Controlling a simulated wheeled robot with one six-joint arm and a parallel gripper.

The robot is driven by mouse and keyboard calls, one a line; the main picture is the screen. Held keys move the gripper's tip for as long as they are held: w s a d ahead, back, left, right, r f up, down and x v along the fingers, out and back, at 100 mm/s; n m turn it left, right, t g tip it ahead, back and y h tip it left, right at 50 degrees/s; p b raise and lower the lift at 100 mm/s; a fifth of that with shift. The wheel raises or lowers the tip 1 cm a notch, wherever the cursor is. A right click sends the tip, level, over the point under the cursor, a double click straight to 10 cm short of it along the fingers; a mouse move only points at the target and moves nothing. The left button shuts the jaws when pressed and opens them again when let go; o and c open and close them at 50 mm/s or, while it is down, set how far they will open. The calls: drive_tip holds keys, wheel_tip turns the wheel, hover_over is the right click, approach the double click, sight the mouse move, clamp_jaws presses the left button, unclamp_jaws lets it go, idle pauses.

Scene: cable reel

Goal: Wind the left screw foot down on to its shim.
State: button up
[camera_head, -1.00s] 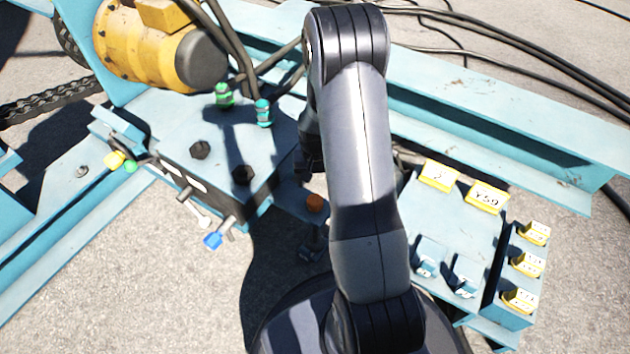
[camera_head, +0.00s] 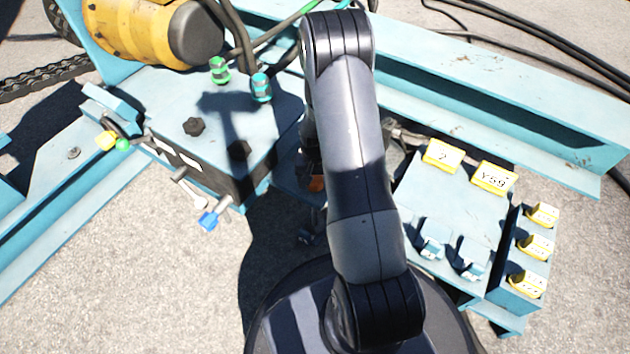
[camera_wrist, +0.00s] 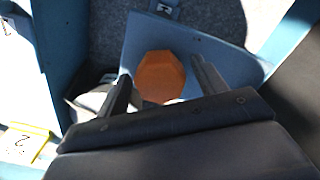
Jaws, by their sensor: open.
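The orange hex head of a screw foot (camera_wrist: 160,82) stands on a blue plate (camera_wrist: 222,62) in the wrist view. In the head view the orange head (camera_head: 316,184) is partly hidden by my arm, and dark foot parts (camera_head: 308,236) show below it. I cannot make out the shim. My gripper (camera_wrist: 161,70) is open, with one dark finger on the left and one on the right of the orange head. It is not closed on the head, and I cannot tell the height gap. In the head view my arm mostly hides the gripper.
A blue box with green fittings (camera_head: 219,70) and a blue-handled valve (camera_head: 209,219) stands to the left. A blue panel with yellow tags (camera_head: 442,156) lies to the right. A blue beam (camera_head: 520,95) and black hoses (camera_head: 520,42) run behind. Bare ground (camera_head: 150,290) lies at front left.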

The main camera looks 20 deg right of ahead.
drive_tip(key=shift+c, duration=0.2)
drive_tip(key=c, duration=0.9)
drive_tip(key=shift+m, duration=0.3)
drive_tip(key=m, duration=0.5)
drive_tip(key=shift+m+p, duration=0.3)
drive_tip(key=shift+m, duration=2.4)
drive_tip(key=o, duration=0.9)
